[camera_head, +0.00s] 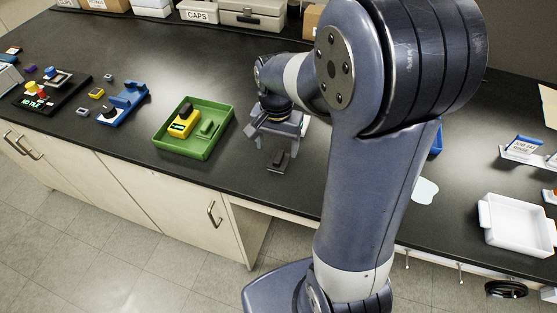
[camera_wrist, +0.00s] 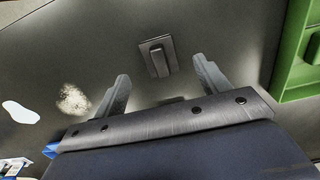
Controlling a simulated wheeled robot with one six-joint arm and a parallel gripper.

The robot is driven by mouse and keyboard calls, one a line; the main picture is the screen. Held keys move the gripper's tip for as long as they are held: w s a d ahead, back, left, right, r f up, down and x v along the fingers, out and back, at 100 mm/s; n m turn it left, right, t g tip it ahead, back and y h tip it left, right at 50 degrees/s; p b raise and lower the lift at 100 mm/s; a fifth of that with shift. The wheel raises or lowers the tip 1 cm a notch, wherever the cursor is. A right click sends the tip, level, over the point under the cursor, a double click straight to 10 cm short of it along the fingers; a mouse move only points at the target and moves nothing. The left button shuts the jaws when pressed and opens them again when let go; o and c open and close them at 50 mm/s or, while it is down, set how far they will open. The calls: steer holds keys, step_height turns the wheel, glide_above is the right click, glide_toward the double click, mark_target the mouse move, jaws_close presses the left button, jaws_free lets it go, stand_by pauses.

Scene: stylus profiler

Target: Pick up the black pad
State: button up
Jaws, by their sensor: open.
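The black pad (camera_head: 279,161) is a small dark block with a raised grip on top, lying on the black bench top near its front edge. My gripper (camera_head: 276,143) is above it and a little behind it, open and empty, pointing down. In the wrist view the pad (camera_wrist: 156,57) lies beyond and between the two spread fingers of my gripper (camera_wrist: 163,84). Neither finger appears to touch it.
A green tray (camera_head: 163,137) holding a yellow device (camera_head: 184,121) stands left of the pad. A blue device (camera_head: 125,100) stands farther left. A white tray (camera_head: 517,244) is at the right. A pale patch (camera_head: 424,191) lies on the bench. Bare bench surrounds the pad.

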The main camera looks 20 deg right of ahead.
mark_target(279, 156)
steer(key=shift+w+d+f+p, duration=0.15)
steer(key=shift+f+p, duration=0.15)
steer(key=shift+f, duration=1.15)
steer(key=shift+w+d+f+p, duration=0.15)
steer(key=shift+f+p, duration=0.1)
steer(key=shift+f, duration=1.2)
steer(key=shift+s, duration=0.1)
steer(key=c, duration=1.1)
